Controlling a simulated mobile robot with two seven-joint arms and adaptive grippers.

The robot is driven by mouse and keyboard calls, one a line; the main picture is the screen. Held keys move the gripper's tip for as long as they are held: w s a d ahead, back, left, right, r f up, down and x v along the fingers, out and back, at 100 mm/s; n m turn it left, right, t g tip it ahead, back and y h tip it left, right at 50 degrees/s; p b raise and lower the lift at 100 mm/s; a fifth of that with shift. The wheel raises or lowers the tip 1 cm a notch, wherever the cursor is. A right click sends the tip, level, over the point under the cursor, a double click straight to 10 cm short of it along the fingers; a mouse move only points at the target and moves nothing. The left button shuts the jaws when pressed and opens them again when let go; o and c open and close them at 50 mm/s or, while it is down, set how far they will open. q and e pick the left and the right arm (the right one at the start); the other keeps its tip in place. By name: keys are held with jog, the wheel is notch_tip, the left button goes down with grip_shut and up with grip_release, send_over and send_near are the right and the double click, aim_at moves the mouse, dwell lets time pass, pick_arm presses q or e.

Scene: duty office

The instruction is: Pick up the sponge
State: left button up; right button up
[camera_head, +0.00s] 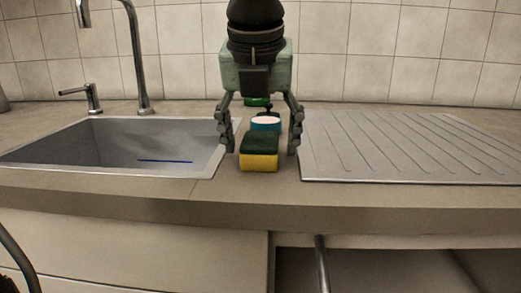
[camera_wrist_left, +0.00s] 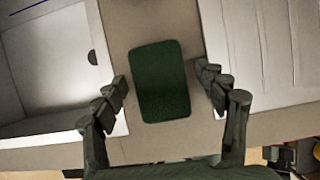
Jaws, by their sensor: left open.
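The sponge (camera_head: 259,158) has a dark green top and a yellow lower part. It lies on the countertop strip between the sink and the drainboard, near the front edge. In the left wrist view its green top (camera_wrist_left: 159,82) shows between the fingers. My left gripper (camera_head: 260,145) is open, pointing down, with one finger on each side of the sponge. In the left wrist view its fingers (camera_wrist_left: 166,92) show gaps to the sponge on both sides. My right gripper is not in view.
The sink basin (camera_head: 100,170) is on the left with a tap (camera_head: 137,60) and a soap dispenser (camera_head: 92,100) behind it. The ridged drainboard (camera_head: 410,150) is on the right. A blue and white item (camera_head: 265,123) stands just behind the sponge. A drawer below seems open.

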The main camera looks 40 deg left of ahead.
aim_at(261, 135)
pick_arm(q)
jog(key=shift+c, duration=0.6)
jog(key=c, duration=0.7)
